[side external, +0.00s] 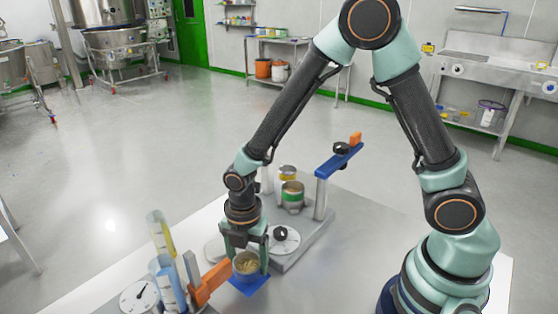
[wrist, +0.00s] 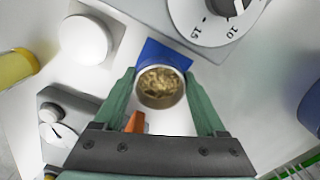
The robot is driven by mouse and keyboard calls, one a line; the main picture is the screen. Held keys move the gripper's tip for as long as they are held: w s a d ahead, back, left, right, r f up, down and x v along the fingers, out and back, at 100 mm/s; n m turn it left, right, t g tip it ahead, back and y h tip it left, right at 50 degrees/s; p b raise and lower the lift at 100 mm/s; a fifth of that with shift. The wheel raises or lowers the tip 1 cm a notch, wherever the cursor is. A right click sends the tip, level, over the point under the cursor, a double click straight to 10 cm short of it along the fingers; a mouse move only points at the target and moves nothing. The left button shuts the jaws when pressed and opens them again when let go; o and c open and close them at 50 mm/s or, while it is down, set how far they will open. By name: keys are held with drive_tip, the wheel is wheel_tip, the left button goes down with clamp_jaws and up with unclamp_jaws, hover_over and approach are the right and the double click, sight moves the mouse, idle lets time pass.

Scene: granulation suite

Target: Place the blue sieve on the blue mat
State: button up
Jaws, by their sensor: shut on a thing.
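The blue sieve (side external: 246,266) is a small round cup with a bluish wall and brown granules inside. My gripper (side external: 247,262) is shut on it, one green finger on each side. In the wrist view the sieve (wrist: 160,88) sits between the fingertips (wrist: 161,92), its open top facing the camera. The blue mat (side external: 252,287) is directly under the sieve, which hides part of it. In the wrist view the mat (wrist: 165,52) shows beyond the sieve's far rim. I cannot tell whether the sieve touches the mat or is slightly above it.
An orange part (side external: 209,282) stands close left of the sieve, beside clear cylinders with blue (side external: 167,282) and yellow contents (side external: 161,233). Behind are a grey stand with a dial (side external: 285,240), a green-banded cup (side external: 292,197) and a yellow-banded one (side external: 287,173). Table right of the mat is clear.

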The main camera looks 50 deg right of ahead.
sight(249, 267)
drive_tip(key=shift+f, duration=0.65)
drive_tip(key=shift+f, duration=0.1)
drive_tip(key=o, duration=1.4)
wheel_tip(249, 267, up, 12)
drive_tip(key=s+d+r+m+t, duration=0.2)
drive_tip(key=d+r+m, duration=0.4)
drive_tip(key=m, duration=0.5)
drive_tip(key=s+d+r+m+t, duration=0.3)
drive_tip(key=d+r+m, duration=0.3)
drive_tip(key=m, duration=0.5)
drive_tip(key=shift+r+t, duration=0.25)
drive_tip(key=shift+t, duration=0.05)
